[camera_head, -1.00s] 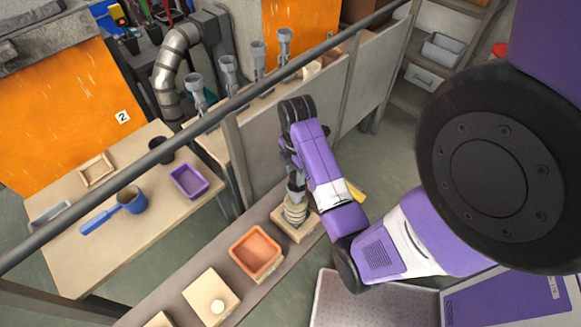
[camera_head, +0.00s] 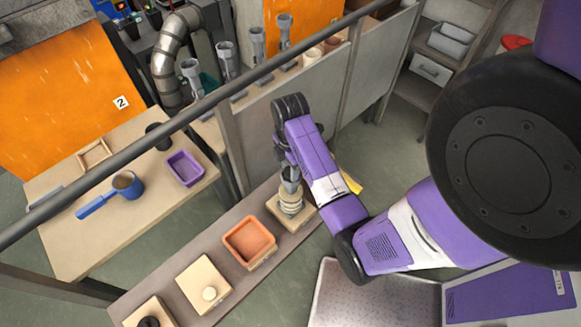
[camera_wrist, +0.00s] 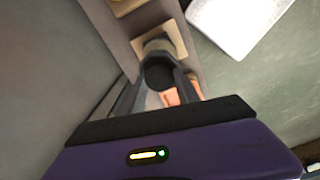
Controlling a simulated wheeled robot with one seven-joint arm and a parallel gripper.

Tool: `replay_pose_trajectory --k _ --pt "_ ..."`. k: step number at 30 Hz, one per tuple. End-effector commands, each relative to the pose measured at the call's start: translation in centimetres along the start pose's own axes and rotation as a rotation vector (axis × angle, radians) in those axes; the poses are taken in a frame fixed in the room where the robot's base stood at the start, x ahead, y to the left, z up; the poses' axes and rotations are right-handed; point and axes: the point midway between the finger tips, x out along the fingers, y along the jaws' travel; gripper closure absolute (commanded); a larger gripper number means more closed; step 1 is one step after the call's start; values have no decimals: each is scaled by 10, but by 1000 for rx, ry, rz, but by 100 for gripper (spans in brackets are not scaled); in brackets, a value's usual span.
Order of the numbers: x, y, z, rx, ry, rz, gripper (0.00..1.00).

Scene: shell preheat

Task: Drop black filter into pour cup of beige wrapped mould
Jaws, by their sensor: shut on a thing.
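The beige wrapped mould (camera_head: 291,204) stands upright on a pale square board on the long bench in the head view. Its wrapped body also shows below my gripper in the wrist view (camera_wrist: 157,44). My gripper (camera_head: 291,172) is directly above the mould, pointing down. In the wrist view the fingers (camera_wrist: 160,82) are shut on a dark round piece, the black filter (camera_wrist: 159,74), over the mould's top. The pour cup's opening is hidden by the filter and gripper, and I cannot tell whether the filter touches the cup.
An orange tray (camera_head: 249,242), a board with a white knob (camera_head: 204,285) and a board with a black ring (camera_head: 148,322) stand along the bench. Grey panels (camera_head: 285,118) rise behind it. A blue pan (camera_head: 124,184) and purple tray (camera_head: 185,168) are on the left table.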

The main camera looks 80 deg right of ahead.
Motion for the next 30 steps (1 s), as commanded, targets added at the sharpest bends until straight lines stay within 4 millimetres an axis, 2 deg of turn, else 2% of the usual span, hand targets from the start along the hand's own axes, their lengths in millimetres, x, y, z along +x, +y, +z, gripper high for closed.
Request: replay_pose_trajectory --k 25,26,29,30 --pt "0 0 0 0 0 0 100" --pt "0 0 0 0 0 0 56" --pt "0 0 0 0 0 0 37" --pt "0 0 0 0 0 0 37"
